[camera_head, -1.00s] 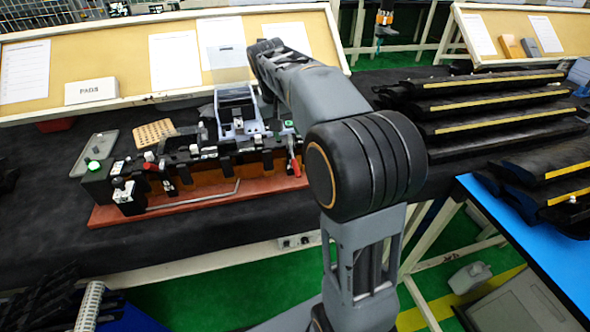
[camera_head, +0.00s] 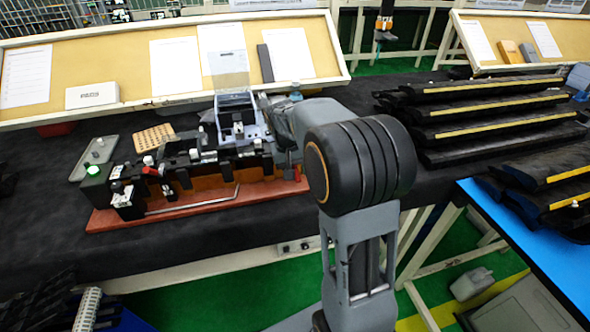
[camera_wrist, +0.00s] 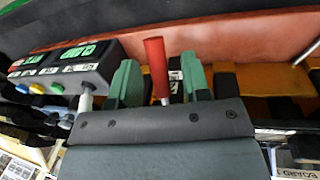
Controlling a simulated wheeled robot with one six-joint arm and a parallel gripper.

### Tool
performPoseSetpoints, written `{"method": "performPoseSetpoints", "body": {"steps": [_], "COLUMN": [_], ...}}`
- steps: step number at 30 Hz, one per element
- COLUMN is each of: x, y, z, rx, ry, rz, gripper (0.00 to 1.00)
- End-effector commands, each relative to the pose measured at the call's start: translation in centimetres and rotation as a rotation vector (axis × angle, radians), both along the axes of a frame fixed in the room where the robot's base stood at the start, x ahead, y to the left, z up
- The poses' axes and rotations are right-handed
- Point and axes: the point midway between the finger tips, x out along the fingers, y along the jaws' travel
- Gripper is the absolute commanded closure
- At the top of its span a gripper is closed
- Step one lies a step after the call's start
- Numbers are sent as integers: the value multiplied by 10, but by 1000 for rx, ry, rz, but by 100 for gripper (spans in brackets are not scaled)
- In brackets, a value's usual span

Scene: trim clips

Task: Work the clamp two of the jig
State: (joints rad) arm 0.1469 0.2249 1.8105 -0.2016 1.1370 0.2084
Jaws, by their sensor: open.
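The jig stands on a red-brown base board (camera_head: 190,208) on the dark bench in the head view, with black blocks along it. One red clamp handle (camera_head: 152,171) shows near its left end. Another bit of red handle (camera_head: 298,172) shows at its right end, beside my arm. In the wrist view, a red clamp handle (camera_wrist: 156,66) stands between the green fingertips of my gripper (camera_wrist: 160,80). The fingers are apart, one on each side, with gaps to the handle. In the head view my gripper is hidden behind my arm. I cannot tell which clamp is number two.
A black box with a green display and coloured buttons (camera_wrist: 65,68) stands close left of the fingers in the wrist view. A blue-grey fixture (camera_head: 238,120) rises behind the jig. Black trim parts (camera_head: 480,120) are stacked at right. Bare bench lies in front of the jig.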

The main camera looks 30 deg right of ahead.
Motion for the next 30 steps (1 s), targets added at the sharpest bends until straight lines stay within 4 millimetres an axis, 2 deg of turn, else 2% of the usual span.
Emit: {"method": "performPoseSetpoints", "body": {"steps": [7, 20, 30], "x": [0, 0, 0], "y": [0, 0, 0], "z": [0, 0, 1], "rx": [0, 0, 0], "ry": [0, 0, 1], "rz": [0, -1, -1], "gripper": [59, 100, 100]}}
